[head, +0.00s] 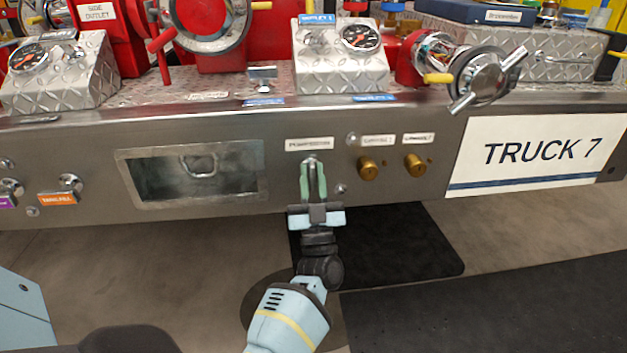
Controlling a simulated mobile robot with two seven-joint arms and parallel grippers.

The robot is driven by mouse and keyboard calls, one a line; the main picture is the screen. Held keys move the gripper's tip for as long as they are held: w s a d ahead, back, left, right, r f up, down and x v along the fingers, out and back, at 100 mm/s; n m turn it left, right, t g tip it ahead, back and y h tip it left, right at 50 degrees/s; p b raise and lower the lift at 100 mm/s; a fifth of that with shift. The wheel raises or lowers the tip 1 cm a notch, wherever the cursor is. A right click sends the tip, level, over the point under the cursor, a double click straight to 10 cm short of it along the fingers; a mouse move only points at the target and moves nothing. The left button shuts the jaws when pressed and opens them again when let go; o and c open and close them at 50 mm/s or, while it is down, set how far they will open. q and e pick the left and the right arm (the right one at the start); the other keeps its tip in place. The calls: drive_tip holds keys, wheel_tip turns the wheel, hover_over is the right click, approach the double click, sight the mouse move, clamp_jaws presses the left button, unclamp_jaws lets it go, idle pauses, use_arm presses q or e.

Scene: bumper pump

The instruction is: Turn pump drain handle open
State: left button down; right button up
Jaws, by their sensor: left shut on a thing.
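The pump drain handle (312,160) is a small metal handle on the front of the steel bumper, below a small white label (309,144). Only its upper end shows; the rest is hidden by my fingers. My left gripper (313,180) reaches up from below, with its two green fingers close together around the handle, shut on it. Which way the handle is turned is hard to tell. My right gripper is not in view.
Two brass knobs (368,169) (415,165) sit right of the handle. A recessed opening (192,175) lies to its left. A TRUCK 7 sign (536,152) is at the right. Gauges and red valves stand on top of the bumper (90,150). A black mat (400,245) lies below.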

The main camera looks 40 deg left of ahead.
use_arm(q)
drive_tip(key=shift+n, duration=0.3)
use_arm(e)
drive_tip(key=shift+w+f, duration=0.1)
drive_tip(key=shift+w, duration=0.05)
use_arm(q)
drive_tip(key=c, duration=1.5)
unclamp_jaws()
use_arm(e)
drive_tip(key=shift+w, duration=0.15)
use_arm(q)
drive_tip(key=v, duration=0.7)
drive_tip(key=shift+s+d+f, duration=0.15)
drive_tip(key=shift+d+f, duration=0.1)
drive_tip(key=shift+d, duration=0.05)
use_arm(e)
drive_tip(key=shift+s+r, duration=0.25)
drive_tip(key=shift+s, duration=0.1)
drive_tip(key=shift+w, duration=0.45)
